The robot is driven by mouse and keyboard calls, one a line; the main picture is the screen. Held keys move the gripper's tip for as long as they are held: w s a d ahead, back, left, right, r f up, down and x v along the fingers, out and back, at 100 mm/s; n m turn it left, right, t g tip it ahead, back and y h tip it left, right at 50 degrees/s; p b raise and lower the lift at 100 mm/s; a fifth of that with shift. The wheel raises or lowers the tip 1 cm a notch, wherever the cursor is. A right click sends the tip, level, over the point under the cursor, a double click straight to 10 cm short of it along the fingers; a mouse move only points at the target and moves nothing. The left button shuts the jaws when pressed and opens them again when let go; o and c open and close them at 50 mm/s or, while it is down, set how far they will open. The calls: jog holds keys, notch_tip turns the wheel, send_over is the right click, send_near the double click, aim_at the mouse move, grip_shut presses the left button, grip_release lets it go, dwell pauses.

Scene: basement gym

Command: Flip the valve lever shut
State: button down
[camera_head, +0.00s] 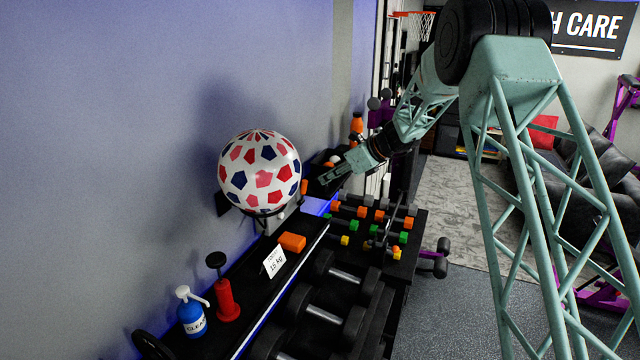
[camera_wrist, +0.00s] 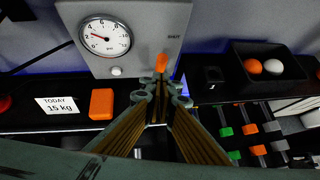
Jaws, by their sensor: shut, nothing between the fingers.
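In the wrist view, a grey panel (camera_wrist: 160,30) carries a round white gauge (camera_wrist: 105,36). A small orange lever (camera_wrist: 162,62) shows upright at the panel's lower right, just beyond my fingertips; I cannot tell whether they touch it. My gripper (camera_wrist: 161,84) is shut and empty, its fingers pointing toward the lever. In the head view, my gripper (camera_head: 328,180) is right of the patterned ball near the wall.
The red, white and blue ball (camera_head: 260,172) sits by the wall. The shelf holds an orange block (camera_head: 291,242), a "15 kg" card (camera_head: 273,262), a red pump-like item (camera_head: 227,298) and a blue spray bottle (camera_head: 191,312). Dumbbells (camera_head: 336,307) lie below. A black tray (camera_wrist: 268,86) holds two balls.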

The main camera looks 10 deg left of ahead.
jog(key=v, duration=0.7)
jog(key=shift+r+b, duration=0.25)
jog(key=shift+b, duration=0.1)
jog(key=shift+a, duration=0.1)
jog(key=s+d+r+n+h+b, duration=0.1)
jog(key=s+d+r+n+b, duration=0.25)
jog(key=s, duration=0.85)
jog(key=s+d+r+n+g+h+b, duration=0.1)
jog(key=s+d+r+n+h+b, duration=0.3)
jog(key=s, duration=0.7)
jog(key=s+d+r+n+y, duration=0.1)
jog(key=s+d+r+n, duration=0.3)
jog(key=s, duration=0.8)
jog(key=s+d+f+n+h+b, duration=0.1)
jog(key=s+d+f+n, duration=0.3)
jog(key=s, duration=0.8)
jog(key=s+d+f+n+h+b, duration=0.2)
jog(key=s+d+f+n+b, duration=0.2)
jog(key=s, duration=0.9)
jog(key=s+d+f+n+h+b, duration=0.2)
jog(key=s+d+f+n+b, duration=0.1)
jog(key=s+d, duration=0.6)
jog(key=s+f+n, duration=0.1)
jog(key=s+f, duration=0.1)
jog(key=s, duration=0.2)
jog(key=shift+d+t, duration=0.25)
jog(key=shift+t, duration=0.05)
jog(key=shift+r, duration=0.1)
jog(key=shift+r+p, duration=0.5)
